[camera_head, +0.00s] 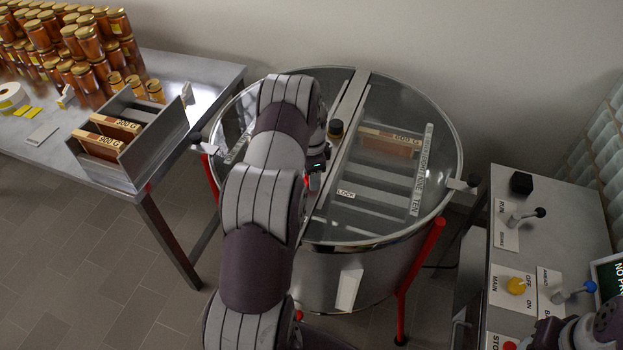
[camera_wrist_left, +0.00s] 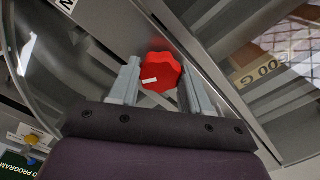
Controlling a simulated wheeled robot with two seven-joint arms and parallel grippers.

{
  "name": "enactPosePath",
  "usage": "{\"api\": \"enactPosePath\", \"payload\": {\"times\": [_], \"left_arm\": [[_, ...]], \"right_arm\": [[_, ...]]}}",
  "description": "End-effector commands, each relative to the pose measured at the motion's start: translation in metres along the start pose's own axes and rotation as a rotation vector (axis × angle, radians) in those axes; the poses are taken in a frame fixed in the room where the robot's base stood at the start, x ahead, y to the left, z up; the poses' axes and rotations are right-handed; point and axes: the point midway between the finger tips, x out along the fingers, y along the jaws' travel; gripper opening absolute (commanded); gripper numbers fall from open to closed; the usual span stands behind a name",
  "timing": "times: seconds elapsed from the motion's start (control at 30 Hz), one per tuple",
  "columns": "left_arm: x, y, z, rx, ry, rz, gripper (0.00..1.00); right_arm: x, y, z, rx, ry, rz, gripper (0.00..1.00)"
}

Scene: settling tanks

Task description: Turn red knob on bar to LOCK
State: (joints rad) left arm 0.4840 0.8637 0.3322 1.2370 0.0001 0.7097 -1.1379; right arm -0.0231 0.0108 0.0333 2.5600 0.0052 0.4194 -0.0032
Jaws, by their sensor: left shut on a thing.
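The red knob (camera_wrist_left: 161,71) sits on the grey metal bar (camera_wrist_left: 112,28) in the left wrist view. A small white mark shows on the knob's face. My left gripper (camera_wrist_left: 158,84) has one finger on each side of the knob and is shut on it. My left arm hides the knob there. In the wrist view a label ending in N (camera_wrist_left: 66,5) is cut off by the top edge.
The steel drum (camera_head: 335,270) has a clear lid with frames beneath. A table (camera_head: 180,75) with honey jars is at left. A control cabinet (camera_head: 560,205) with levers is at right.

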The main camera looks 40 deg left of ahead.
Motion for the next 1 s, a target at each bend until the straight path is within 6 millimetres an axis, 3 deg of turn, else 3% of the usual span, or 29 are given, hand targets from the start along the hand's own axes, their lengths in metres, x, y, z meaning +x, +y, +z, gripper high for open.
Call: {"api": "enactPosePath", "payload": {"times": [0.5,1.0], "left_arm": [[-0.001,-0.001,-0.001,-0.398,0.003,-0.005,0.17],[-0.002,-0.001,-0.001,-0.527,0.004,-0.005,0.17]], "right_arm": [[0.022,0.0,0.003,0.0,0.0,0.0,0.43],[0.026,0.0,0.003,0.0,0.0,0.0,0.43]]}}
